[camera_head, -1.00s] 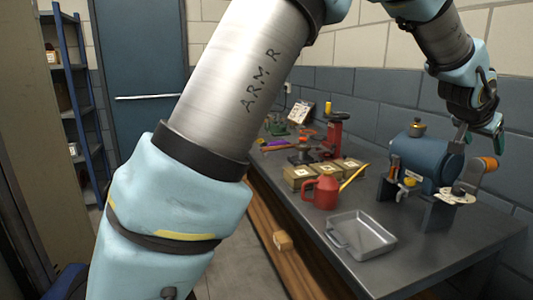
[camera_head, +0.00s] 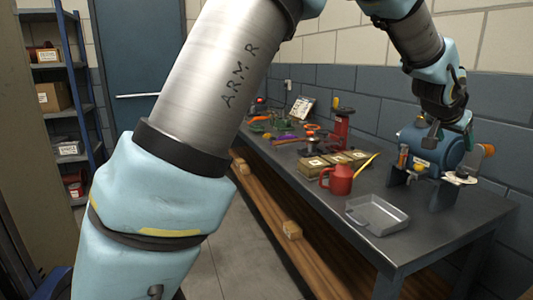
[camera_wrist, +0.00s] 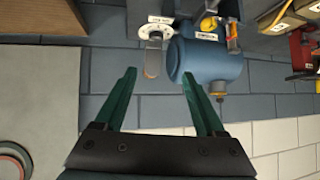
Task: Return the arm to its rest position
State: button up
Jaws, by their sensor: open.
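My arm crosses the head view from the lower left to the top and bends down at the right. My gripper (camera_head: 452,138) hangs at the right in front of the block wall, close to the blue casing machine (camera_head: 440,155) in that picture. In the wrist view, my gripper (camera_wrist: 162,95) has its two green fingers spread wide with nothing between them. I cannot tell the exact gap between fingers and casing.
A grey workbench (camera_head: 335,230) runs along the wall. It carries a metal tray (camera_head: 377,215), a red can (camera_head: 338,180), several small boxes (camera_head: 318,168) and a red stand (camera_head: 341,125). A blue shelf rack (camera_head: 85,110) stands at the left by a door (camera_head: 140,60). The floor between is clear.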

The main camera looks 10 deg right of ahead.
jog(key=w+a+f+n+y, duration=0.2)
jog(key=w+a+f, duration=0.15)
jog(key=a, duration=0.75)
jog(key=w+a+f+n+y, duration=0.2)
jog(key=w+a+f, duration=0.15)
jog(key=a, duration=0.75)
jog(key=w+a+f+n+y, duration=0.2)
jog(key=w+a, duration=0.2)
jog(key=a, duration=0.8)
jog(key=s+a+f+n+g+y, duration=0.1)
jog(key=s+a, duration=0.3)
jog(key=a, duration=0.4)
jog(key=s+a+f+n+g+y, duration=0.1)
jog(key=s+a+f+n, duration=0.2)
jog(key=a, duration=0.6)
jog(key=s+a+f+n+g+y, duration=0.1)
jog(key=s+a+f+n, duration=0.1)
jog(key=s+a, duration=0.4)
jog(key=shift+a+f, duration=0.55)
jog(key=shift+a, duration=0.6)
jog(key=shift+w, duration=0.1)
